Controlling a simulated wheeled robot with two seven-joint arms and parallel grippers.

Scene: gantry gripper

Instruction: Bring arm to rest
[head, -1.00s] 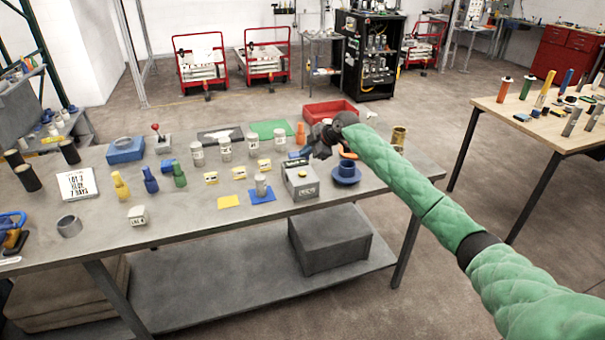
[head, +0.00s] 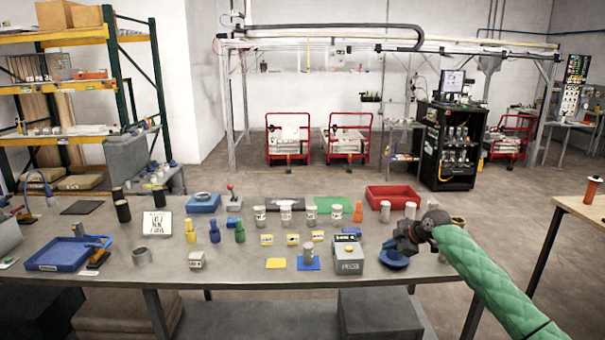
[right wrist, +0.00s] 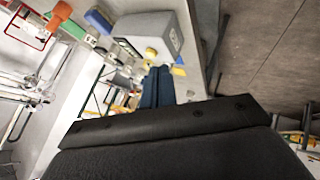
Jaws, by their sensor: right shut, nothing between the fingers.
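My right arm (head: 485,280) in its green quilted sleeve reaches in from the right in the head view. My left gripper is not in view.
Several cylinders, bottles and coloured blocks stand across the bench. A red tray (head: 393,196) lies at the back right and a blue tray (head: 68,255) at the left. A wooden-topped table (head: 585,208) stands at the right. The floor between bench and table is clear.

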